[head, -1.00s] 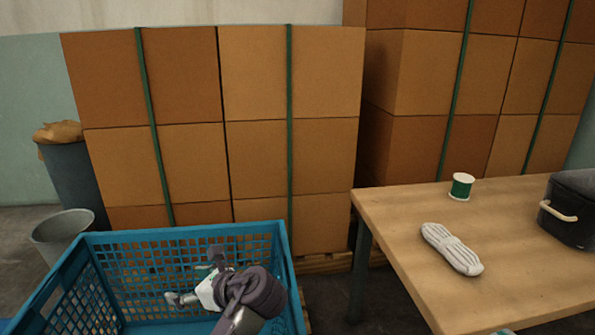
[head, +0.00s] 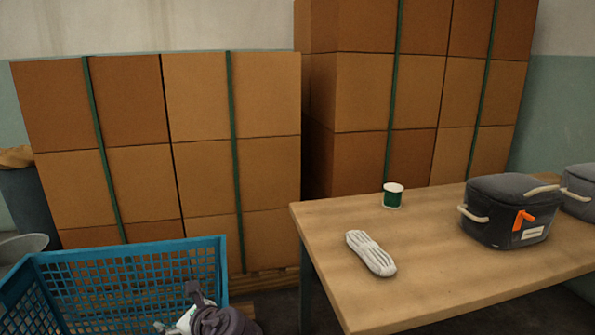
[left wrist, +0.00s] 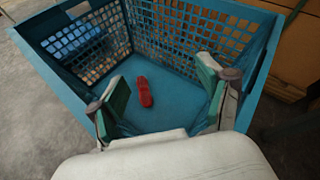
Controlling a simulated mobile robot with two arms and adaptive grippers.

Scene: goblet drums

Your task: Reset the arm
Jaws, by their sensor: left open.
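My left gripper (head: 180,312) shows low in the head view, at the bottom edge and inside the outline of the blue basket (head: 130,250). In the left wrist view my left gripper (left wrist: 163,88) has its two green-padded fingers wide apart. A red object (left wrist: 145,92) lies on the basket floor, seen between the fingers and apart from them. Nothing is held. My right gripper is in neither view.
A wooden table (head: 440,285) stands to the right, bearing a white bundle (head: 371,253), a green-and-white spool (head: 393,195) and a dark bag (head: 508,212). Strapped box stacks (head: 235,150) fill the back. Bins (head: 22,247) stand at left.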

